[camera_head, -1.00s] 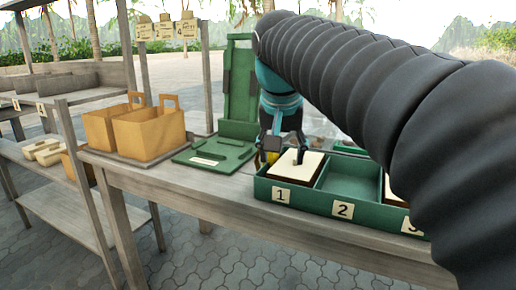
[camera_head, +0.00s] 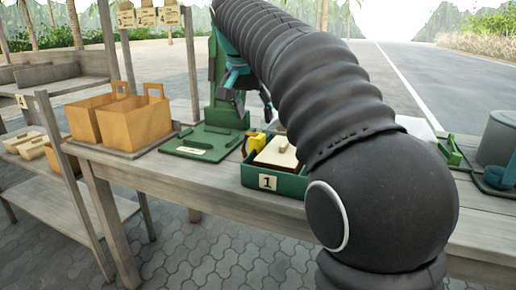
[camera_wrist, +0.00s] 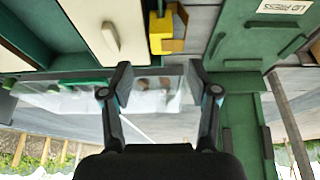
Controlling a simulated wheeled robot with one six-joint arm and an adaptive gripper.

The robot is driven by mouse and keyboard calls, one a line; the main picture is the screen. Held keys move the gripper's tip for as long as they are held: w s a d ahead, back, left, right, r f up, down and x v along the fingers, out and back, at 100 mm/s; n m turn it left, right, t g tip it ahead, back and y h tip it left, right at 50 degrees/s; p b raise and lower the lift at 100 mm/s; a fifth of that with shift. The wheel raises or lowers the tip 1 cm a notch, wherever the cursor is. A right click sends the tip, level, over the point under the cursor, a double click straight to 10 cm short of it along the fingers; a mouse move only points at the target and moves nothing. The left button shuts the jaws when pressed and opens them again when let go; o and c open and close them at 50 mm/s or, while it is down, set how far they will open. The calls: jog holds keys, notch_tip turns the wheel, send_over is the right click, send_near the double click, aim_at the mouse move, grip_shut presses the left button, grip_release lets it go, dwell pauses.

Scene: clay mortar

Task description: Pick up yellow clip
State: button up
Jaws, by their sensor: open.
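The yellow clip (camera_head: 255,142) sits on the table between the green lid press and the compartment marked 1. It is small and partly hidden behind the tray edge in the head view. In the wrist view the yellow clip (camera_wrist: 163,32) shows at the top centre, beyond my fingertips. My gripper (camera_wrist: 159,76) is open, with its two fingers spread and nothing between them. In the head view my gripper (camera_head: 246,97) hangs above and behind the clip, apart from it, partly covered by my arm.
A green tray (camera_head: 290,187) holds a cream-topped block (camera_head: 274,158) in compartment 1. The green lid press (camera_head: 205,143) stands to the left, with brown paper bags (camera_head: 133,120) beyond it. A grey container (camera_head: 497,138) stands at the right. My arm hides much of the tray.

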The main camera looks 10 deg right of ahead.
aim_at(257, 136)
jog(key=shift+b+x, duration=0.7)
jog(key=shift+x, duration=2.65)
jog(key=shift+s+a+f, duration=0.1)
jog(key=shift+s+a, duration=0.05)
jog(key=shift+a, duration=0.05)
jog(key=c, duration=1)
